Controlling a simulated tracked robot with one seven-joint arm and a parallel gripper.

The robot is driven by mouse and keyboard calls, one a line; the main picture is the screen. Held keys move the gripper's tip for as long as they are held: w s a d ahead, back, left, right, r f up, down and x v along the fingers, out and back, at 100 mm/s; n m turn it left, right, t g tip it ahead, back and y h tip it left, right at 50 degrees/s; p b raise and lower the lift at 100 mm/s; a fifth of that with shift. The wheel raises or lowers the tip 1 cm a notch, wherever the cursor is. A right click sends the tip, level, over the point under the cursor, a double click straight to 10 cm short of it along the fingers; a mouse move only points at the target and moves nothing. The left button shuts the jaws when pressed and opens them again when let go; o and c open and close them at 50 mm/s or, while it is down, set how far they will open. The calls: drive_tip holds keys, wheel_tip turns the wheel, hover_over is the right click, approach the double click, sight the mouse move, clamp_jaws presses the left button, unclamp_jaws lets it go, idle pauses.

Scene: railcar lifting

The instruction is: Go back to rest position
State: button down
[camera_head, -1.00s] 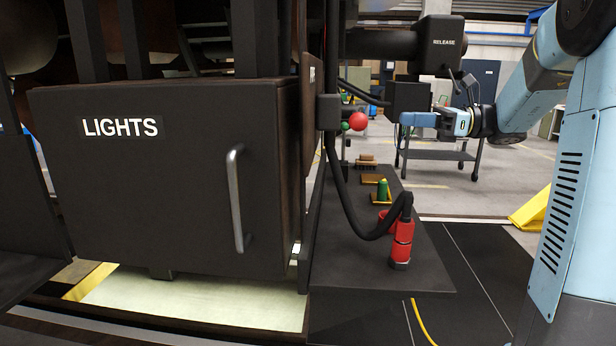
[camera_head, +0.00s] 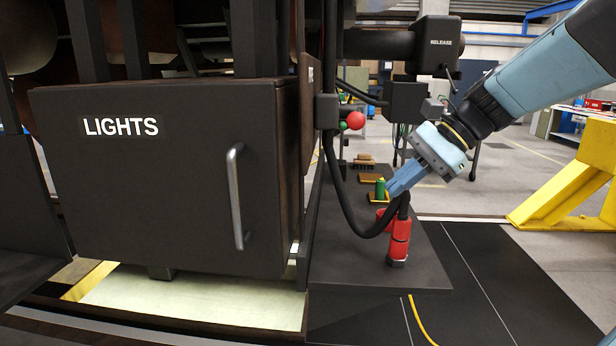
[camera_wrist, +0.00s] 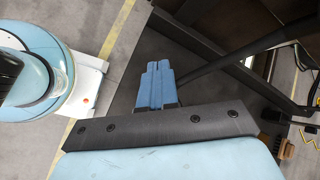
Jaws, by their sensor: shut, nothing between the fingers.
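My gripper (camera_head: 394,190) is in the middle right of the head view, pointing down and to the left. Its blue fingers are together with nothing between them. In the picture the fingertips lie just above the red connector (camera_head: 400,242) and its black hose; I cannot tell if they touch. The closed fingers also show in the wrist view (camera_wrist: 155,85), above a dark surface.
A dark cabinet marked LIGHTS (camera_head: 165,180) with a metal handle (camera_head: 235,195) fills the left. A red ball (camera_head: 355,120) sits beyond. A yellow stand (camera_head: 570,195) is at right.

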drive_tip(key=s+d+f+n+t+h, duration=0.4)
drive_tip(key=s+d+n+h, duration=0.3)
drive_tip(key=s+n, duration=0.3)
drive_tip(key=shift+f+n+t+h, duration=0.4)
drive_tip(key=shift+f+n+h, duration=0.2)
drive_tip(key=shift+h, duration=0.2)
